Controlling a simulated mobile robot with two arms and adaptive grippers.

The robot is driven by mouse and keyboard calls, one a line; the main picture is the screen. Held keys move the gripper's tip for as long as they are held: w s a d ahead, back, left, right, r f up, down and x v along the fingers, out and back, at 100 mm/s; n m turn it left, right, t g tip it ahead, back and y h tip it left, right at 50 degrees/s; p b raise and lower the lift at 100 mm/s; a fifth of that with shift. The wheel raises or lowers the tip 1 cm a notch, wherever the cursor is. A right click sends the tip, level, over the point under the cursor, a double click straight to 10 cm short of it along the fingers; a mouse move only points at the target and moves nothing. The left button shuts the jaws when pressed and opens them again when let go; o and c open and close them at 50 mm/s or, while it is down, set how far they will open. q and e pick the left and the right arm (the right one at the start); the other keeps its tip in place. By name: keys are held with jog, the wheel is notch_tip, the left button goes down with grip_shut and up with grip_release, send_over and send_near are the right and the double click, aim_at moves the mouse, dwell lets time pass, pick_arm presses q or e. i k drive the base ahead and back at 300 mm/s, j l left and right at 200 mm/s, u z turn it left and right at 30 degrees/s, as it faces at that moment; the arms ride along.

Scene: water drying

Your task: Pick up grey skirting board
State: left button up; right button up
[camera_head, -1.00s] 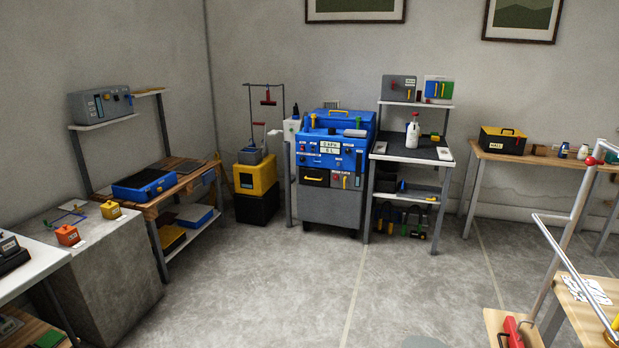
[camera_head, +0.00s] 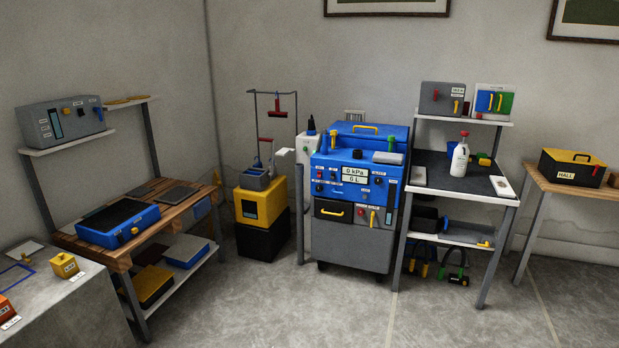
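I cannot make out a loose grey skirting board for sure. Flat dark grey pieces (camera_head: 177,194) lie on the wooden workbench (camera_head: 112,258) at the left, but they are too small to identify. A pale skirting strip (camera_head: 585,258) runs along the foot of the back wall at the right. Neither of my grippers is in view.
A blue and grey wheeled machine (camera_head: 352,240) stands in the middle. A yellow and black unit (camera_head: 262,206) is left of it. A metal shelf table (camera_head: 505,200) with a white bottle (camera_head: 459,160) is right of it. The front floor (camera_head: 300,315) is clear.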

aim_at(419, 177)
jog(key=i+z, duration=0.25)
jog(key=i, duration=0.25)
jog(key=i+z, duration=0.2)
jog(key=i, duration=0.3)
jog(key=i+j+z, duration=0.1)
jog(key=i+z, duration=0.15)
jog(key=i, duration=0.25)
jog(key=i+j+z, duration=0.25)
jog(key=i, duration=0.25)
